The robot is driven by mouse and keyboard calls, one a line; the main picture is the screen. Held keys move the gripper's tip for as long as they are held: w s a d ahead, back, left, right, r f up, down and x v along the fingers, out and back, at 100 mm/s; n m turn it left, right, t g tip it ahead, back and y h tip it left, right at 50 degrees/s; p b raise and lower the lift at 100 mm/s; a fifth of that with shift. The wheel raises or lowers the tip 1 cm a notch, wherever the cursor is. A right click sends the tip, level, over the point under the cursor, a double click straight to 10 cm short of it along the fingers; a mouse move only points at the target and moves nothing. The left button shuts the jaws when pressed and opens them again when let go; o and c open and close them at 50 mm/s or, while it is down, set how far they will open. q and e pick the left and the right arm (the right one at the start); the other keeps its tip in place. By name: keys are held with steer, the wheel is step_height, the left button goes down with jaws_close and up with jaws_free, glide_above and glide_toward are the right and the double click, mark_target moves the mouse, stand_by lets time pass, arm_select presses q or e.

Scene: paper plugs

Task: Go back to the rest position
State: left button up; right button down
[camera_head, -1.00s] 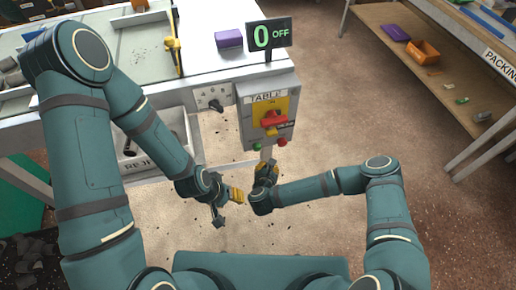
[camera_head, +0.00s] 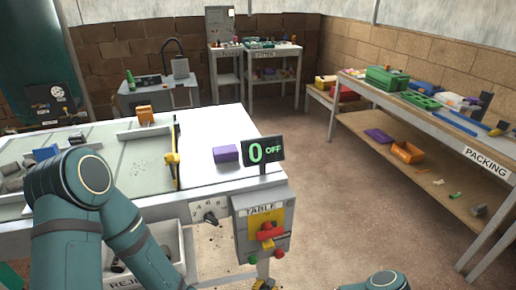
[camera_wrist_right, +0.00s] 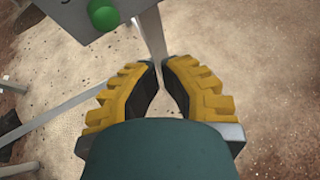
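My right gripper (camera_head: 264,284) just shows at the bottom edge of the head view, below the TABLE switch box (camera_head: 241,238). In the right wrist view its two yellow ribbed fingers (camera_wrist_right: 160,72) stand a little apart with nothing between them. The box's green button (camera_wrist_right: 103,14) is beyond the fingers to the upper left, apart from them. My left arm comes in at the lower left of the head view. Its gripper is below the picture.
The sorting table (camera_head: 225,118) fills the left, with a purple block (camera_head: 226,154) and a 0 OFF display (camera_head: 263,151) on it. A reject bin (camera_head: 168,238) is underneath. The packing bench (camera_head: 440,123) stands at the right. The floor (camera_head: 335,190) between is clear.

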steer(key=s+d+r+m+g+y, duration=0.1)
steer(key=s+m, duration=0.4)
steer(key=m, duration=0.7)
steer(key=s+d+r+m+g+y, duration=0.2)
steer(key=s+d+r+m+g, duration=0.2)
steer(key=m, duration=0.8)
steer(key=s+d+r+m+g+y, duration=0.2)
steer(key=s+m, duration=0.5)
steer(key=m, duration=0.5)
step_height(320, 180, up, 2)
steer(key=d+g, duration=0.1)
steer(key=g, duration=0.2)
steer(key=shift+r+g, duration=0.25)
steer(key=shift+g, duration=0.05)
